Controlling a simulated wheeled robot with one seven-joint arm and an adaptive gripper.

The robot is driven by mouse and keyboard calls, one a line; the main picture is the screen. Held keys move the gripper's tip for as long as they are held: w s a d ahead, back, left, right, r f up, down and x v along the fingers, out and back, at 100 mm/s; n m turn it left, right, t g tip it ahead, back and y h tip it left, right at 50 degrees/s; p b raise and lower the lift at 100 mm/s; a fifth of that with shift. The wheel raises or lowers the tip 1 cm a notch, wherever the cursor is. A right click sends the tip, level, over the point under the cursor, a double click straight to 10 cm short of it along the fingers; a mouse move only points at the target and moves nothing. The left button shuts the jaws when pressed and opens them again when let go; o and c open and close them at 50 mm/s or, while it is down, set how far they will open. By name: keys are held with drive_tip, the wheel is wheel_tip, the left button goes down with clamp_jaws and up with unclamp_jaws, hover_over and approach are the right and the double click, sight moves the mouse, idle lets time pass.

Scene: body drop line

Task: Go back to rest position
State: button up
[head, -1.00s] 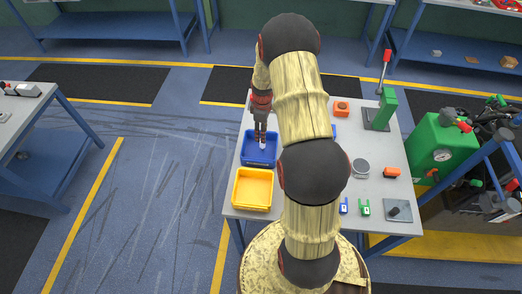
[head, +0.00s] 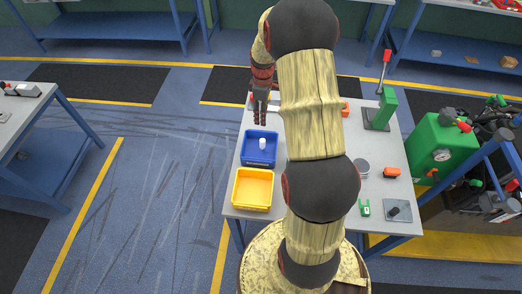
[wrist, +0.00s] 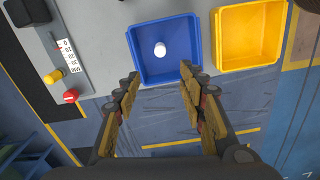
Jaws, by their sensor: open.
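My gripper (head: 260,115) hangs at the far left edge of the table, above and behind the blue bin. In the wrist view my gripper (wrist: 158,95) has its two fingers spread apart with nothing between them. The blue bin (head: 248,160) stands on the table with a small white cylinder (head: 263,143) in it. The wrist view also shows the blue bin (wrist: 137,52) and the white cylinder (wrist: 160,49), lying beyond the fingertips and apart from them.
A yellow bin (head: 240,205) stands next to the blue one on the grey table (head: 385,160). My arm hides the table's middle.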

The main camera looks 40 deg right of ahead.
drive_tip(key=shift+r, duration=0.2)
idle(0.5)
drive_tip(key=s+a+r+m+t+b, duration=0.2)
drive_tip(key=s+a+b, duration=0.3)
drive_tip(key=a, duration=0.5)
drive_tip(key=s+a+r+m+t+b, duration=0.1)
drive_tip(key=s+a+r+m+b, duration=0.1)
drive_tip(key=s+a+r+b, duration=0.3)
drive_tip(key=s+a+r+m+t+b, duration=0.2)
drive_tip(key=s+a+r+b, duration=0.2)
drive_tip(key=s+a, duration=0.7)
drive_tip(key=a+b, duration=0.1)
drive_tip(key=a, duration=0.4)
drive_tip(key=shift+s+t, duration=0.2)
drive_tip(key=shift+t, duration=0.1)
drive_tip(key=shift+a, duration=0.1)
drive_tip(key=shift+c, duration=0.8)
